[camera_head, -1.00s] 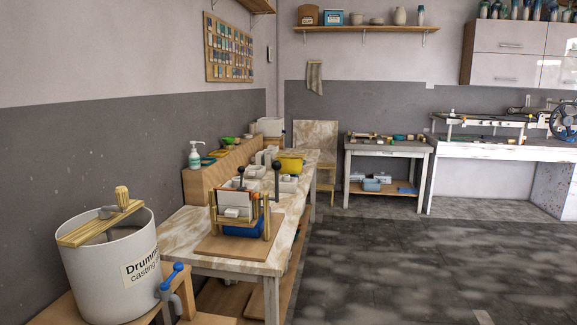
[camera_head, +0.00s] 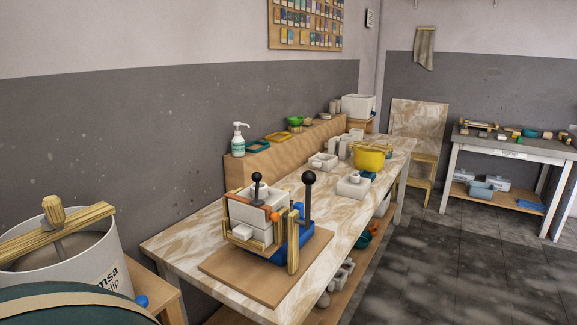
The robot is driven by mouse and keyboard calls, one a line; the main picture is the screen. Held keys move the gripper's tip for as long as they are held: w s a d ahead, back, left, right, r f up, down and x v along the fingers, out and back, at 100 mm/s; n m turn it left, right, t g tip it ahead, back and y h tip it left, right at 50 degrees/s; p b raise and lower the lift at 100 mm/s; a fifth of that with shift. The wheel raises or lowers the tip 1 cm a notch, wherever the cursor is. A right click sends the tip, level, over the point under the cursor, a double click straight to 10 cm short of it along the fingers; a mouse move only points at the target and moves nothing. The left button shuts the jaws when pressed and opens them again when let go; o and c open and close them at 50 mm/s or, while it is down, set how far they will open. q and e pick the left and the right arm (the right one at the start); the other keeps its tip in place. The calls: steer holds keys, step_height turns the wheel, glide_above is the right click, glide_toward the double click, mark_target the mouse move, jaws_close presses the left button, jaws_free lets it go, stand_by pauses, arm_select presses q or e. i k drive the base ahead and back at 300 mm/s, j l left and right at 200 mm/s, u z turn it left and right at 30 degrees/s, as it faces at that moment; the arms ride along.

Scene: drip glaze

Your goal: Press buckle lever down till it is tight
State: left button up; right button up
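A clamp rig with a blue base (camera_head: 289,242) and wooden posts (camera_head: 293,241) stands on a wooden board (camera_head: 222,268) on the long table. White mould blocks (camera_head: 262,207) sit inside the rig. A dark lever with a black ball knob (camera_head: 308,178) stands upright at its right side. A shorter black-knobbed handle (camera_head: 257,178) stands on the left, by orange parts. I cannot tell which one is the buckle lever, or how tight the rig is. Neither of my grippers is in view.
The long table (camera_head: 180,240) also holds a yellow pot (camera_head: 370,158) and several white blocks (camera_head: 353,185). A soap bottle (camera_head: 238,140) stands on the wooden ledge. A white drum (camera_head: 85,262) is at lower left. The dark floor (camera_head: 430,270) to the right is open.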

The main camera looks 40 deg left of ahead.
mark_target(257, 177)
steer(key=i+u, duration=0.4)
steer(key=i+l+u, duration=0.2)
steer(key=u, duration=0.25)
steer(key=i+l+u, duration=0.25)
steer(key=u, duration=0.15)
steer(key=i+l+u, duration=0.15)
steer(key=u, duration=0.25)
steer(key=i+l+u, duration=0.15)
steer(key=l+u, duration=0.25)
steer(key=i+l+u, duration=0.1)
steer(key=u, duration=0.3)
steer(key=l, duration=0.1)
